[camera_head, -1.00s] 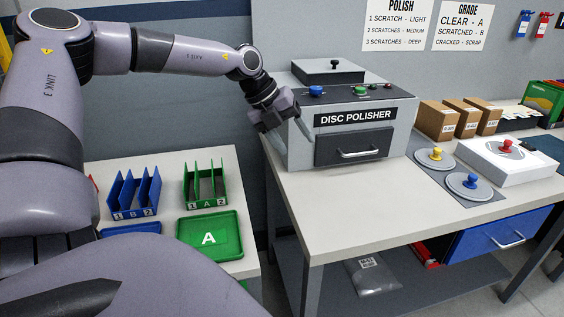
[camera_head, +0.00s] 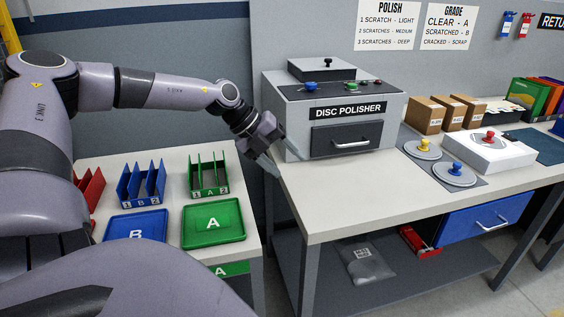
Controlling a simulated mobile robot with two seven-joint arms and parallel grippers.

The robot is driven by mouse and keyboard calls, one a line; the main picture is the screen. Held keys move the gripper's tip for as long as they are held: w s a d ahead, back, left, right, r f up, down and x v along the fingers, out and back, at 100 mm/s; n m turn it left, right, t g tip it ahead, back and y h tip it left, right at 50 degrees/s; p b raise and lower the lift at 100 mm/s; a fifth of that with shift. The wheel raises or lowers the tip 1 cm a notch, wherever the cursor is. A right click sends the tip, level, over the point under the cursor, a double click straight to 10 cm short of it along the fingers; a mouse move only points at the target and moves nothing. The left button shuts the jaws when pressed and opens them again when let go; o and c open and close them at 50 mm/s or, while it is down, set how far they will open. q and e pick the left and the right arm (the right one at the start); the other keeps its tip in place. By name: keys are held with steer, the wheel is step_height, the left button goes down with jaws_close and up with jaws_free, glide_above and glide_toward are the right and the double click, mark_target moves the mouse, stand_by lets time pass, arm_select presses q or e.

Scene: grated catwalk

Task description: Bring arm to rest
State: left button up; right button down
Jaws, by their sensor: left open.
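My left arm reaches in from the left, above the small side table. My left gripper (camera_head: 270,163) is open, with nothing seen between its fingers. It hangs just left of the disc polisher (camera_head: 337,115), near the left edge of the main bench. I cannot tell whether a finger touches the polisher's side. The polisher's dark drawer (camera_head: 346,138) is closed. My right gripper is not in view.
The side table holds a green A tray (camera_head: 213,224), a blue B tray (camera_head: 136,226), and blue (camera_head: 142,187) and green (camera_head: 208,176) slotted racks. Discs with yellow (camera_head: 422,149) and blue (camera_head: 455,173) knobs lie on the bench (camera_head: 370,192). The bench front is clear.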

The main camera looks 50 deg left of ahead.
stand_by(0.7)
arm_select(q)
steer(key=s+d+f+n+t+y, duration=0.3)
steer(key=s+f+n+y, duration=0.1)
steer(key=f+n, duration=0.45)
steer(key=s+d+f+n+t+y, duration=0.3)
steer(key=s+f+n, duration=0.1)
steer(key=f+n, duration=0.5)
steer(key=s+d+f+n+g+h, duration=0.25)
steer(key=s+d+n+g, duration=0.55)
steer(key=s+d, duration=0.85)
steer(key=w+d+f+m+t+h, duration=0.1)
steer(key=w+d+f+t, duration=0.2)
steer(key=w+f+t, duration=0.3)
step_height(320, 180, down, 3)
steer(key=shift+w+d+m+h+p, duration=0.15)
steer(key=shift+w+m+h+p, duration=0.2)
steer(key=shift+w+p, duration=0.1)
